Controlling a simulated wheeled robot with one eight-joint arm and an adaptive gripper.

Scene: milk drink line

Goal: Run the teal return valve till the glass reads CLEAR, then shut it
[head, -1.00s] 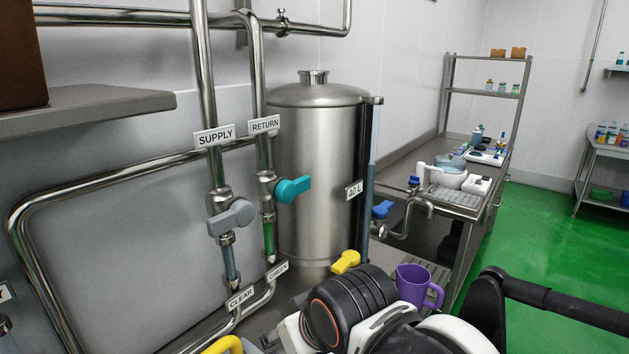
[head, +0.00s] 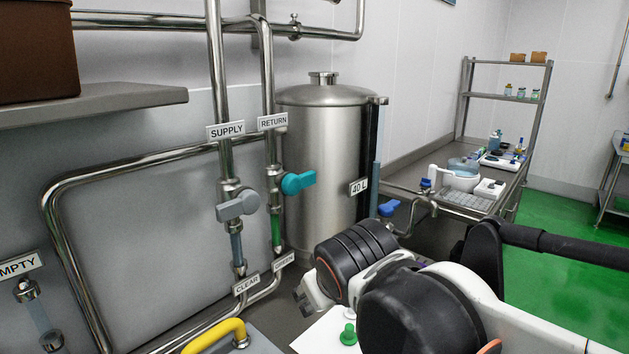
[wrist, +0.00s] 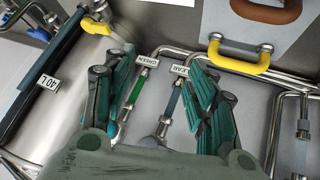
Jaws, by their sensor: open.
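The teal return valve (head: 298,183) is on the pipe labelled RETURN in the head view, its lever pointing right, crosswise to the upright pipe. Below it the return sight glass (head: 276,230) holds green liquid, above a tag reading GREEN (head: 284,261). The wrist view also shows this green glass (wrist: 136,92). My gripper (wrist: 155,88) is open and empty in the wrist view, its fingers apart on either side of the two sight glasses. The teal valve cannot be made out there. My gripper's fingers do not show in the head view, where my arm stands right of the pipes.
The grey supply valve (head: 238,205) sits close left of the teal one, above a glass tagged CLEAR (head: 246,284). A steel tank (head: 325,150) with a 40 L tag stands behind. A blue valve (head: 389,207) is right of it. A yellow handle (head: 215,335) is below.

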